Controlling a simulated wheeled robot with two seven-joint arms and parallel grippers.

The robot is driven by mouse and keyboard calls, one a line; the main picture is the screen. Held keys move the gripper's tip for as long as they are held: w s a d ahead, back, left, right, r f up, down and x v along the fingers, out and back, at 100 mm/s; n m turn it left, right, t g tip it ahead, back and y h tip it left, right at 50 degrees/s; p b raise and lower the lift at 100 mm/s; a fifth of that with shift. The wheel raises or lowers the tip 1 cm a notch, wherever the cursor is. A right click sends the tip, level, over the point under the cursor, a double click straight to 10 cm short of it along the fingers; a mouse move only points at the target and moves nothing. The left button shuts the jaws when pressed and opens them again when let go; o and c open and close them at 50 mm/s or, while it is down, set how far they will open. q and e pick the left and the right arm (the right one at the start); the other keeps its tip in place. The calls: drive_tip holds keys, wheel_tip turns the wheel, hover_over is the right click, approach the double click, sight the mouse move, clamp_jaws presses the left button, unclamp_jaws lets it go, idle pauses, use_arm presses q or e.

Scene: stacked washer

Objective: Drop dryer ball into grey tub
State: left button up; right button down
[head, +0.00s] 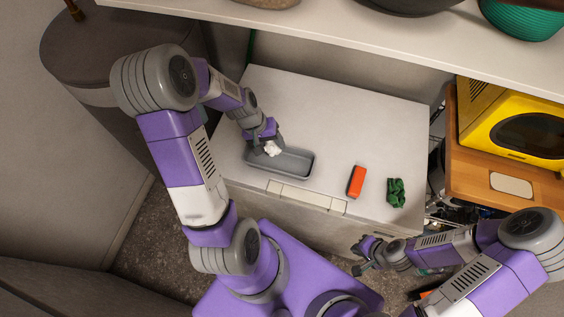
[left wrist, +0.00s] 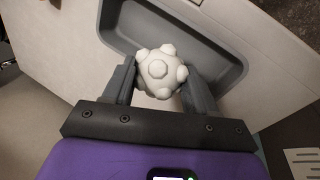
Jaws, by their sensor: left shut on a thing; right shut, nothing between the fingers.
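The white, knobbly dryer ball (head: 272,148) is held between the fingers of my left gripper (head: 266,146), over the left part of the grey tub. It also shows large in the left wrist view (left wrist: 161,73), pinched between both fingers. The grey tub (head: 300,163) is a shallow rectangular tray on the white washer top. Its interior lies behind the ball in the left wrist view (left wrist: 222,60). I cannot tell the exact height of the ball above the tub floor. My right gripper (head: 362,258) is shut and empty, low in front of the washer at the right.
An orange block (head: 356,181) and a crumpled green item (head: 396,192) lie on the white washer top (head: 330,110) right of the tub. A shelf (head: 350,30) overhangs the back. A yellow microwave (head: 515,125) stands on a wooden surface at the right. A dark bin (head: 110,50) stands at the left.

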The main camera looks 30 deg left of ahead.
use_arm(q)
drive_tip(key=b, duration=0.4)
hover_over(272, 162)
drive_tip(key=shift+f, duration=3)
drive_tip(key=o, duration=1.1)
drive_tip(key=shift+r, duration=0.2)
drive_tip(key=v, duration=0.7)
drive_tip(key=shift+r+p, duration=0.15)
drive_tip(key=shift+p, duration=0.25)
